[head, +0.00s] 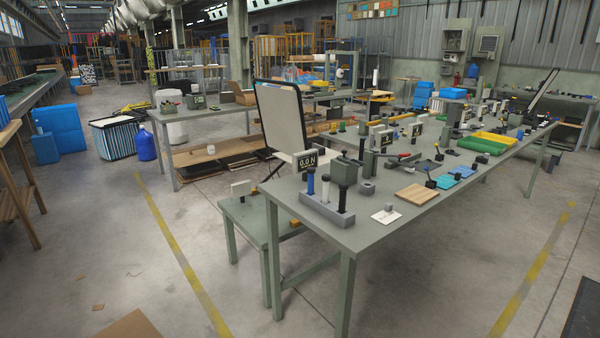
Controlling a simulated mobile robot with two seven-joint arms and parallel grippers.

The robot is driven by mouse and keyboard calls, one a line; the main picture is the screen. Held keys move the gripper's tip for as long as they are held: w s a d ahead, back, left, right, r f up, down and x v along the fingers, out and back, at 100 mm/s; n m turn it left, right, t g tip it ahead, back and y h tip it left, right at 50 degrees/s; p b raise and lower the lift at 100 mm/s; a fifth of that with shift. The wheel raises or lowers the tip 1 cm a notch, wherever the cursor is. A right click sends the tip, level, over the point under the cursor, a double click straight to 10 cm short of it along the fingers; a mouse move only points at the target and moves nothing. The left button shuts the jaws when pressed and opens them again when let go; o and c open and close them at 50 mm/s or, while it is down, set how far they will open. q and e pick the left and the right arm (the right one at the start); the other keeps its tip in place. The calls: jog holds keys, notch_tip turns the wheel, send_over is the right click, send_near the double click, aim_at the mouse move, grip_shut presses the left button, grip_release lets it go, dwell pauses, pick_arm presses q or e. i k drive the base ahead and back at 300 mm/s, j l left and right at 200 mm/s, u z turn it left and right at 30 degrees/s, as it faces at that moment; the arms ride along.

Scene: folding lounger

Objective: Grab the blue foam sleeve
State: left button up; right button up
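A narrow upright blue piece (310,182), which looks like the blue foam sleeve, stands in a grey block (328,211) near the left front corner of the long green-grey table (345,238). A thin black and white upright piece (325,190) and a wider dark grey device stand beside it in the same block. A small display reading about 0.0 N (307,162) is just behind the blue piece. The blue piece is small in the head view, so its texture cannot be told. Neither of my grippers is in view.
A lower side table (257,221) adjoins the long table's left end. A lounger with a pale back panel (283,118) stands behind it. A wooden board (416,194) and white card (386,215) lie on the long table. Concrete floor in front and left is mostly clear.

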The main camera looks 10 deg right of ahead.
aim_at(520, 134)
jog(key=i+l+z, duration=0.2)
jog(key=l+z, duration=0.25)
jog(key=i+l+z, duration=0.25)
jog(key=z, duration=0.2)
jog(key=i+l+z, duration=0.3)
jog(key=z, duration=0.2)
jog(key=i+l+z, duration=0.15)
jog(key=i+z, duration=0.3)
jog(key=i+l+z, duration=0.1)
jog(key=i, duration=1.1)
jog(key=i+u, duration=0.25)
jog(key=i, duration=0.3)
jog(key=i+l+u, duration=0.1)
jog(key=i+u, duration=0.15)
jog(key=i, duration=0.3)
jog(key=i+l+u, duration=0.25)
jog(key=i, duration=0.3)
